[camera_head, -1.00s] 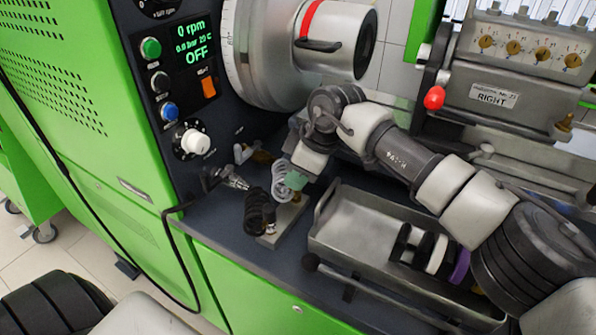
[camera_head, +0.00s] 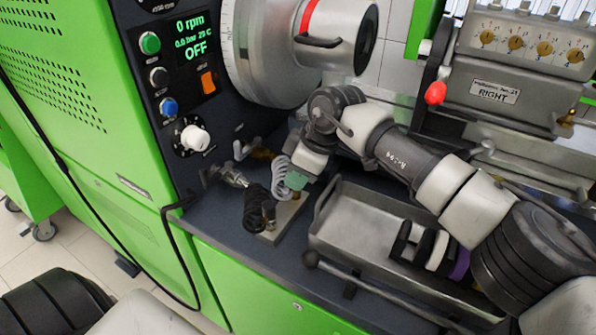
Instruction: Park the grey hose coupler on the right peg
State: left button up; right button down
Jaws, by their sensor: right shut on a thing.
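My right gripper (camera_head: 292,187) points down over the small plate with pegs (camera_head: 273,237) on the bench. It is shut at the grey coiled hose (camera_head: 279,177), on what looks like the grey hose coupler. The coupler itself is mostly hidden by the gripper and its greenish finger pads. A black coiled hose (camera_head: 256,208) hangs to the left, its end at the left part of the plate. The right peg is hidden, so I cannot tell whether the coupler touches it. My left gripper is out of view.
A metal tray (camera_head: 335,240) with black, white and purple rings stands right of the plate. The control panel with knobs (camera_head: 194,138) and a metal fitting (camera_head: 234,177) are to the left. A large drum (camera_head: 270,50) is above. My right arm crosses over the tray.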

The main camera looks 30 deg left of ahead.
dwell(0.3)
jog(key=shift+c, duration=2.4)
grip_release()
jog(key=shift+r, duration=0.1)
